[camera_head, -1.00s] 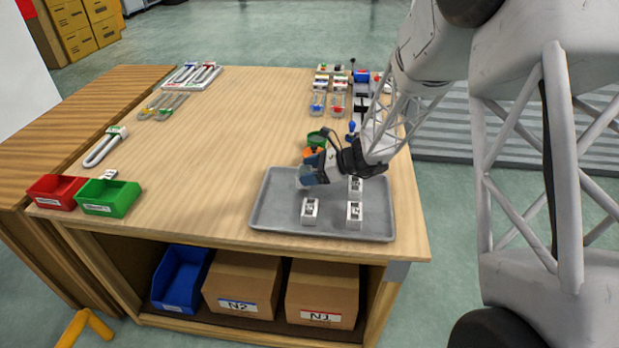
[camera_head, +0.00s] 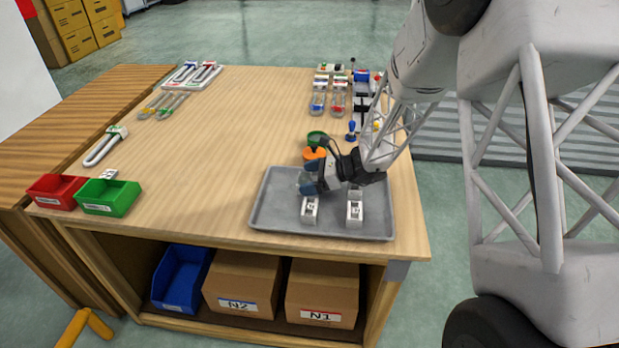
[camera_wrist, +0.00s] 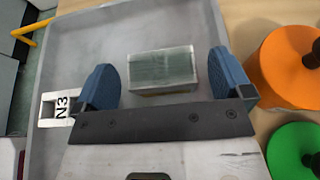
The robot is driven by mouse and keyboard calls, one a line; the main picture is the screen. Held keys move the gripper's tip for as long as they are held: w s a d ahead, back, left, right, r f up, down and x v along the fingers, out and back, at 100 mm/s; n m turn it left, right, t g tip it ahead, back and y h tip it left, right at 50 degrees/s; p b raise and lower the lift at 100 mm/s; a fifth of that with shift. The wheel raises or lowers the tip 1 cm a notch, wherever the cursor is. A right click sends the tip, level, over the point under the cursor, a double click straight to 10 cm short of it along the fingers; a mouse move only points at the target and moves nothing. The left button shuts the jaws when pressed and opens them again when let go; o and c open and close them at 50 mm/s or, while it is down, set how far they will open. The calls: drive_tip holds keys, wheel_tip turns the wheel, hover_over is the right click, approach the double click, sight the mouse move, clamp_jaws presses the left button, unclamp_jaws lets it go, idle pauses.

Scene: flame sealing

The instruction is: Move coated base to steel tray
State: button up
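The coated base (camera_wrist: 163,68), a pale block with a greenish glossy top, sits between my gripper's blue fingertips in the wrist view. A gap shows on each side of it. My gripper (camera_wrist: 166,85) is open, with a finger on either side of the base and not visibly touching it. The grey steel tray (camera_wrist: 100,38) lies beneath in that view. In the head view my gripper (camera_head: 310,184) is low over the back left part of the steel tray (camera_head: 272,222), largely hiding the coated base there.
White labelled blocks stand in the tray, at front left (camera_head: 310,209) and front right (camera_head: 355,211); another behind is partly hidden by my arm. An orange round item (camera_head: 314,154) and a green one (camera_head: 317,136) stand just behind the tray.

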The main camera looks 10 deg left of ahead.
drive_tip(key=shift+r, duration=0.15)
drive_tip(key=shift+v, duration=6)
drive_tip(key=s+d+r+n+g+h, duration=0.1)
drive_tip(key=s+d+r+n+h, duration=0.2)
drive_tip(key=s+r+n, duration=0.5)
drive_tip(key=s+d+r+n+h, duration=0.1)
drive_tip(key=s+d+r+h, duration=0.3)
drive_tip(key=s, duration=0.7)
drive_tip(key=s+d+r+n+t+h, duration=0.1)
drive_tip(key=s+d+r+n+h, duration=0.1)
drive_tip(key=s, duration=0.4)
drive_tip(key=s+d+r+n+t+h, duration=0.1)
drive_tip(key=s+d+r+n+h, duration=0.1)
drive_tip(key=s+d+n, duration=0.2)
drive_tip(key=s+d+r+n+t+h, duration=0.1)
drive_tip(key=s+d+r+n+h, duration=0.1)
drive_tip(key=s, duration=0.7)
drive_tip(key=shift+s+d+n+t+h, duration=0.3)
drive_tip(key=shift+d+n+h, duration=0.1)
drive_tip(key=shift+d, duration=0.45)
